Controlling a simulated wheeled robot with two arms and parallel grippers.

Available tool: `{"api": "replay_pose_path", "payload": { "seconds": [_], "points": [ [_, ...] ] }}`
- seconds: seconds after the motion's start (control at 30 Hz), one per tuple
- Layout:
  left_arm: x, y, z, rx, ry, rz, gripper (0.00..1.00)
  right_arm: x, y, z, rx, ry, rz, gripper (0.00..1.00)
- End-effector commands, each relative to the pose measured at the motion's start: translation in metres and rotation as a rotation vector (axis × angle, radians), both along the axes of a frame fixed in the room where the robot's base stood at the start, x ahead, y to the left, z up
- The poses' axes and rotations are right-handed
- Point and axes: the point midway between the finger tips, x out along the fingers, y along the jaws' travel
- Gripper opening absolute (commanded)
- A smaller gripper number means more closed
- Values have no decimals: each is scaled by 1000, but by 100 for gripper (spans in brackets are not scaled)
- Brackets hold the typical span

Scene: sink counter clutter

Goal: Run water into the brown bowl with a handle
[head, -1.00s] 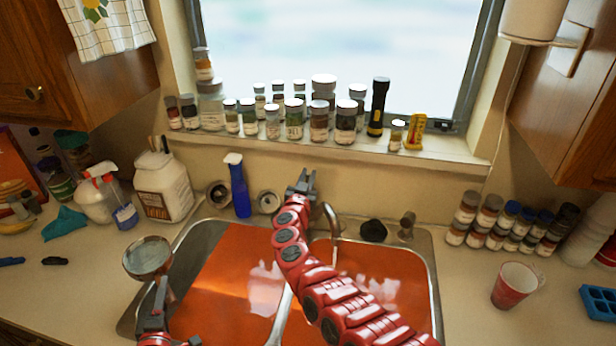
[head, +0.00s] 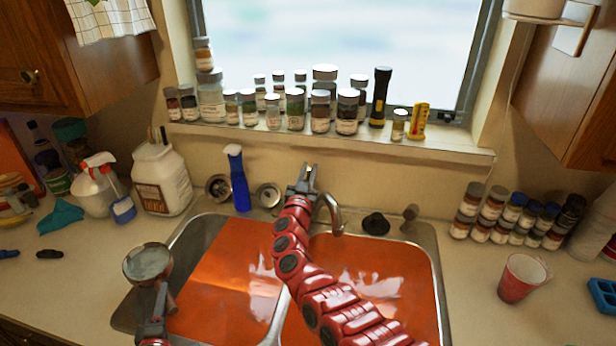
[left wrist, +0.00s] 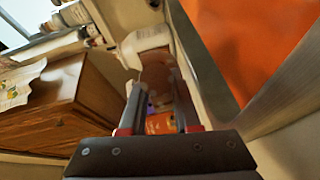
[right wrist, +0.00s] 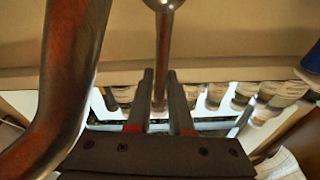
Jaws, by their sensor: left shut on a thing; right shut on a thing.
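The brown bowl with a handle (head: 144,263) is over the left edge of the left sink basin. Its inside looks greyish and shiny; I cannot tell whether it holds water. My left gripper (head: 161,293) is shut on its handle. The faucet spout (head: 333,214) curves over the right basin, well to the right of the bowl. No clear stream shows under it. My right gripper (head: 308,171) is behind the spout, shut on a thin metal faucet lever (right wrist: 163,60), seen between the fingers in the right wrist view. The spout (right wrist: 65,80) stands beside them there.
The orange-looking left basin (head: 215,290) and right basin (head: 385,275) are empty of dishes. Jars (head: 320,112) line the sill. A red cup (head: 520,280) is on the right counter.

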Motion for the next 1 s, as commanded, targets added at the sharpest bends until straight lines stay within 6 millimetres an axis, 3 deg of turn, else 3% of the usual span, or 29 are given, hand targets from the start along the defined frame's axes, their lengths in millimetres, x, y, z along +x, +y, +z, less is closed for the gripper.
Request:
{"api": "replay_pose_path", "payload": {
  "seconds": [0.17,0.2,0.37,0.77,1.0],
  "points": [
    [0,0,3,2,-3,0,0,0,0,-2,1,6,0,0],
    [0,0,3,2,-3,0,0,0,0,-2,1,7,1,23],
    [0,0,3,2,-3,0,0,0,0,-2,1,6,1,49],
    [0,0,4,2,-3,0,0,-4,2,-3,1,7,3,49],
    [0,0,9,2,-3,0,0,-27,5,-8,5,10,2,49]
  ]
}}
